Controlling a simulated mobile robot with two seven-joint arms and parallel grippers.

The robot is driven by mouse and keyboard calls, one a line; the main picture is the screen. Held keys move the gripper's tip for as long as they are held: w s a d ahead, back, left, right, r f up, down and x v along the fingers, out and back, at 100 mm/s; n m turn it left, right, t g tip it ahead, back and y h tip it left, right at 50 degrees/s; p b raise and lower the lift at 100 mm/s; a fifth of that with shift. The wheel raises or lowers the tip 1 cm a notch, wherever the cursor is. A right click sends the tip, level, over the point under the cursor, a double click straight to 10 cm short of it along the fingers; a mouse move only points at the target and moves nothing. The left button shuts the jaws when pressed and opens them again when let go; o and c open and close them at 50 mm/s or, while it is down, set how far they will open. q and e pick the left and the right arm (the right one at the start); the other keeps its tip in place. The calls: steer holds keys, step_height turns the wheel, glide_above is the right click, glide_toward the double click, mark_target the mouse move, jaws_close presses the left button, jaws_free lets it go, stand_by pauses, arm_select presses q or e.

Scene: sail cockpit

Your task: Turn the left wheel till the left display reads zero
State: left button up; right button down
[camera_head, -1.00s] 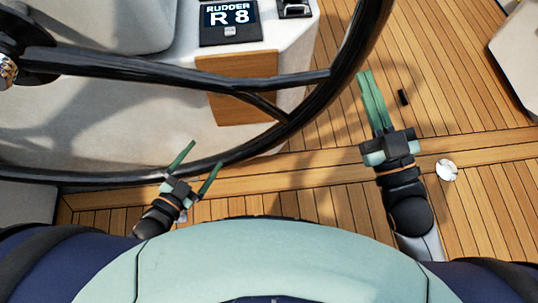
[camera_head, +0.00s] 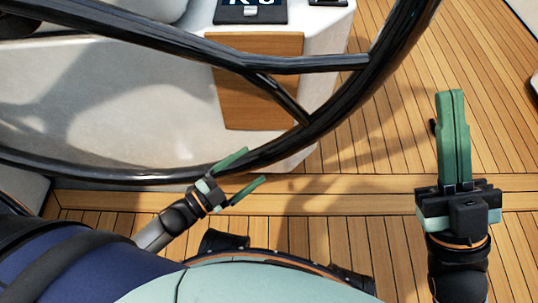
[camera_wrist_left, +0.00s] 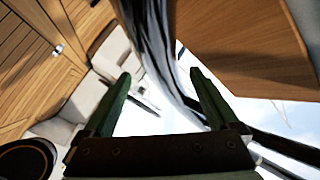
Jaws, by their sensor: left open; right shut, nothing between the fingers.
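The large black wheel (camera_head: 285,140) fills the upper part of the head view, with its rim curving from lower left to upper right. My left gripper (camera_head: 254,167) is open at the lower part of the rim. In the left wrist view the rim (camera_wrist_left: 156,40) runs between the directions of the two open fingers (camera_wrist_left: 160,76); I cannot tell whether they touch it. The display (camera_head: 250,10) is cut off by the top edge, and only the lower part of its characters shows. My right gripper (camera_head: 450,92) is shut and empty, over the deck at right, away from the wheel.
A white pedestal with a wooden panel (camera_head: 258,90) stands behind the wheel. The planked deck (camera_head: 390,145) is open between the wheel and my right gripper.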

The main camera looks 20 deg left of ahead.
mark_target(262, 161)
arm_select(q)
steer(key=b+x, duration=0.1)
steer(key=x, duration=0.5)
steer(key=shift+w+d+b, duration=0.25)
steer(key=shift+w+b, duration=0.05)
steer(key=shift+w, duration=0.05)
steer(key=shift+s+f, duration=0.15)
jaws_close()
steer(key=shift+d, duration=0.1)
stand_by(0.3)
